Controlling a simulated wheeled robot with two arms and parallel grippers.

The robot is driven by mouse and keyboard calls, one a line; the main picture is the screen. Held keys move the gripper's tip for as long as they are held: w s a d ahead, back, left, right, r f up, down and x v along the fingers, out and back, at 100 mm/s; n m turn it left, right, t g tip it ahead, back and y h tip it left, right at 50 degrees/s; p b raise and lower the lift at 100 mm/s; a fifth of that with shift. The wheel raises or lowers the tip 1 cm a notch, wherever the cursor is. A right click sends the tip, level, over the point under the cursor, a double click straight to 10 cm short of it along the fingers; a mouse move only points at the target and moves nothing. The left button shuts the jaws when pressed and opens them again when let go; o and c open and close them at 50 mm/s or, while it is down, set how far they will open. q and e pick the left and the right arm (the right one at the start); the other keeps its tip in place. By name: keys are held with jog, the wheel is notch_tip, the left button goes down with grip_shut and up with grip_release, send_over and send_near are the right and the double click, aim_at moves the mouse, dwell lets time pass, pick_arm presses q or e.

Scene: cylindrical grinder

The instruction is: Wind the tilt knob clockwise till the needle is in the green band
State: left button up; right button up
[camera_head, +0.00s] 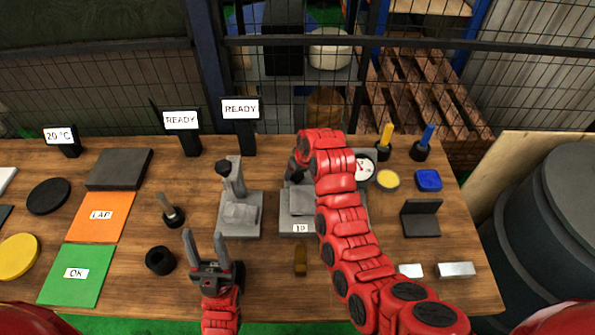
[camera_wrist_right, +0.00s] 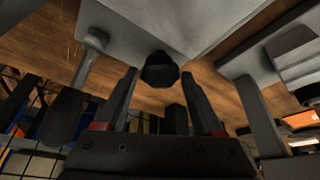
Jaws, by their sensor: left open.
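The black knob (camera_wrist_right: 160,69) shows in the right wrist view, on the end of a grey block. My right gripper (camera_wrist_right: 160,76) has its fingers apart, one on each side of the knob, with gaps visible; contact is not visible. In the head view, my right arm covers much of the grey fixture (camera_head: 296,204) labelled 10. The dial gauge (camera_head: 364,168) is partly covered by the arm; its needle and green band cannot be read clearly. My left gripper (camera_head: 207,246) is open and empty above the front of the table.
A second grey fixture (camera_head: 240,214) stands left of the arm. A black ring (camera_head: 160,261) and a brass-coloured piece (camera_head: 300,261) lie near the front. An orange LAP mat (camera_head: 100,228) and green OK mat (camera_head: 76,289) lie left.

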jog(key=p+v, duration=0.9)
jog(key=v, duration=0.8)
jog(key=shift+r, duration=0.15)
jog(key=shift+s, duration=0.1)
